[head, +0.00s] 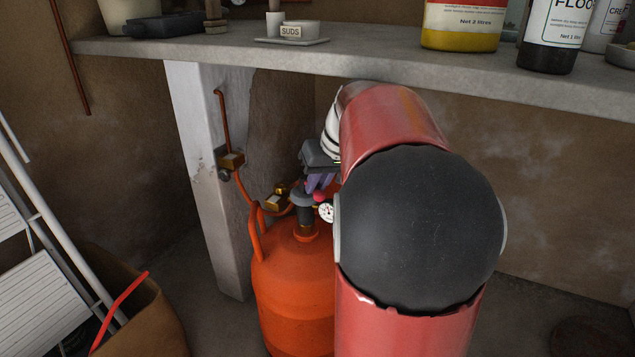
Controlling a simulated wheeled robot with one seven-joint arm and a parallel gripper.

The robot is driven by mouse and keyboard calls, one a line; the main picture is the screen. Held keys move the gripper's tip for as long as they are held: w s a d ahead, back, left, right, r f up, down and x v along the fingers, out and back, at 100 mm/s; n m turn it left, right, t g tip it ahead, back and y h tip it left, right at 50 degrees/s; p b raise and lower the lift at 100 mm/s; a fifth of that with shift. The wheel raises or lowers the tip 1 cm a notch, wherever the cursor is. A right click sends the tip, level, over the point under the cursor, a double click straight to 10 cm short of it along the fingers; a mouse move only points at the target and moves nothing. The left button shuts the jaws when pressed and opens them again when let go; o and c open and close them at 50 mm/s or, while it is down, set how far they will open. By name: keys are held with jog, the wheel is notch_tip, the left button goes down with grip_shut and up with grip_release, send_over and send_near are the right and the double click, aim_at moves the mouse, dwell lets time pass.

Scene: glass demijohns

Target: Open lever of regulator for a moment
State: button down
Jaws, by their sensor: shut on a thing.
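An orange gas cylinder (285,280) stands upright on the floor under the shelf. The grey regulator (303,199) sits on top of its brass valve, with a small round white gauge (326,212) at its right. A small pinkish-red part, seemingly the lever (319,197), shows at the regulator just below my fingers. My gripper (316,186), with purple fingers under a grey body, reaches down to the top of the regulator and is shut on the lever. The fingertips are small in view, and the exact contact is partly hidden. My red arm covers the cylinder's right side.
A stone shelf (370,62) with bottles and a suds dish overhangs the cylinder. A white post (212,180) with a copper pipe and brass fitting stands close behind left. An orange hose runs to the regulator. A stepladder (40,290) and brown bin (150,325) stand left.

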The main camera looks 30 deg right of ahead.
jog(key=c, duration=1.4)
grip_release()
jog(key=shift+c, duration=0.2)
jog(key=p+v, duration=0.1)
jog(key=v, duration=0.7)
jog(key=shift+f, duration=0.1)
